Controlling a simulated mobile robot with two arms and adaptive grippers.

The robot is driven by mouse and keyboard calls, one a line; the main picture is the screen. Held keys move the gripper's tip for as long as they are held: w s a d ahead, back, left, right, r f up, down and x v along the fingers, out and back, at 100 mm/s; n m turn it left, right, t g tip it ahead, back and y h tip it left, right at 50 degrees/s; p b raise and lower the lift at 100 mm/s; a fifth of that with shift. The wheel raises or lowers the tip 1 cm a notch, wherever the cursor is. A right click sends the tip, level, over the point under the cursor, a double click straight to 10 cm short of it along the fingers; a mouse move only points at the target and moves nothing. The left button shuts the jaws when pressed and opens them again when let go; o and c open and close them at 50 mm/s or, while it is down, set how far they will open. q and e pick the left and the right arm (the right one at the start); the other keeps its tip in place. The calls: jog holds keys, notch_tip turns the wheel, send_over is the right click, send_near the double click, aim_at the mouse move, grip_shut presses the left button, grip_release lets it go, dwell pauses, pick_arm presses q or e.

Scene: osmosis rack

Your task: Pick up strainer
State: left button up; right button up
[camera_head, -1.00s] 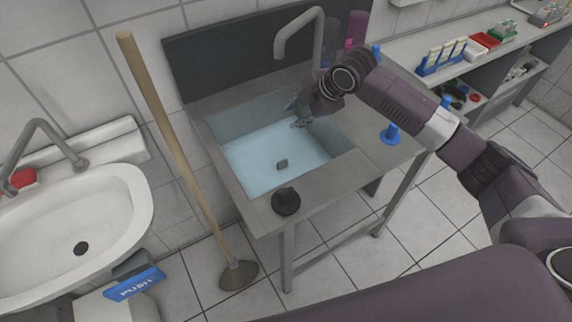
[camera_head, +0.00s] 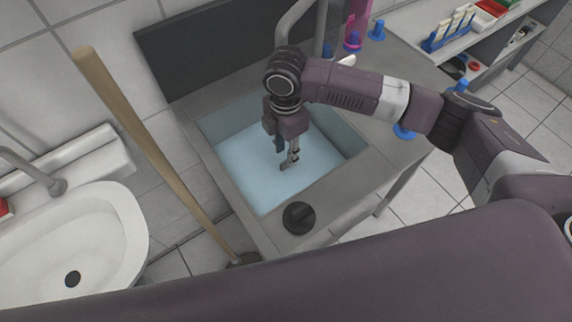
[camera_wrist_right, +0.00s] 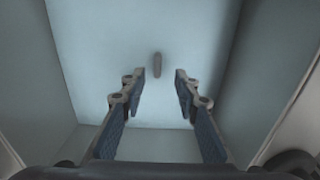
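A small grey upright piece (camera_wrist_right: 157,62) is on the floor of the sink in the right wrist view, ahead of my fingertips and between their lines; it may be the strainer's handle. In the head view my gripper's fingers cover that area. My right gripper (camera_head: 284,158) points down into the sink (camera_head: 255,185). It also shows in the right wrist view (camera_wrist_right: 160,75), open, with nothing between its fingers. A black round piece (camera_head: 299,217) lies on the sink's front rim; I cannot tell if it is a strainer or a stopper. My left gripper is out of view.
The sink's faucet (camera_head: 298,22) stands behind my right wrist. A white basin (camera_head: 95,235) is at left. Blue stands and a pink cylinder (camera_head: 357,20) are on the right counter.

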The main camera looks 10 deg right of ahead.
aim_at(286, 167)
notch_tip(286, 167, down, 2)
jog(key=shift+p, duration=0.3)
jog(key=f, duration=0.2)
jog(key=shift+w+f, duration=0.2)
jog(key=shift+f, duration=0.7)
jog(key=c, duration=0.7)
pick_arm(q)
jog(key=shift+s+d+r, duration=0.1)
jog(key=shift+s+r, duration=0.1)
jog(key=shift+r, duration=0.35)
pick_arm(e)
grip_shut()
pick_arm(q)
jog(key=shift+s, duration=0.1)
